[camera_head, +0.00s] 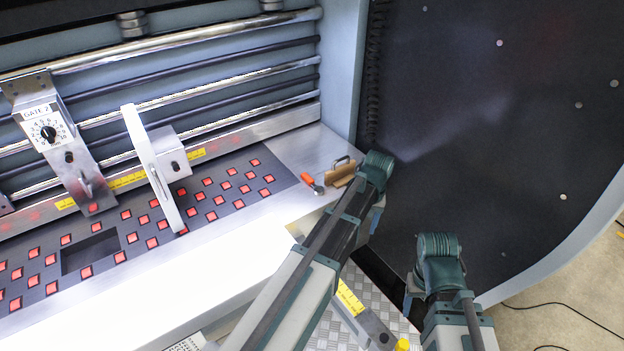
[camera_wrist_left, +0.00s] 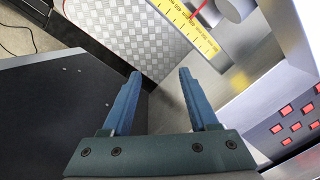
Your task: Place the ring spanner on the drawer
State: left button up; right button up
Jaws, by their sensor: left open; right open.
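I cannot make out a ring spanner in either view. I cannot tell for certain which part is the drawer; a checkered metal plate (camera_head: 333,333) with a yellow scale lies below my left arm and also shows in the left wrist view (camera_wrist_left: 130,32). My left gripper (camera_wrist_left: 160,72) is open with nothing between its blue fingers. In the head view the left gripper (camera_head: 377,216) is mostly hidden behind its wrist, beside the right end of the metal bed. My right gripper (camera_head: 411,290) is at the lower right, partly hidden by its arm, and no held object shows.
An orange-handled tool (camera_head: 311,182) and a brown block with a metal handle (camera_head: 341,171) lie on the bed's right end. A dark side panel (camera_head: 490,130) closes off the right. Red squares dot the dark bed strip (camera_head: 230,180). A dark cable lies on the floor.

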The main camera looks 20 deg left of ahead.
pick_arm(q)
jog(key=w+a+r+n+p, duration=0.3)
jog(key=w+a+r+n, duration=0.1)
jog(key=w+a, duration=0.7)
notch_tip(320, 180, up, 2)
jog(key=n+p, duration=0.2)
jog(key=n, duration=0.3)
send_over(314, 184)
jog(key=shift+h, duration=0.3)
jog(key=f+b, duration=0.8)
jog(key=shift+w+d+f, duration=0.1)
jog(key=shift+d+f, duration=0.1)
jog(key=f+b, duration=0.1)
jog(key=b, duration=0.1)
jog(key=f+b, duration=0.1)
jog(key=f, duration=0.1)
jog(key=f+b, duration=0.2)
jog(key=shift+a+f+b, duration=0.15)
jog(key=shift+a+b, duration=0.1)
jog(key=shift+b, duration=0.1)
jog(key=shift+c, duration=0.3)
grip_shut()
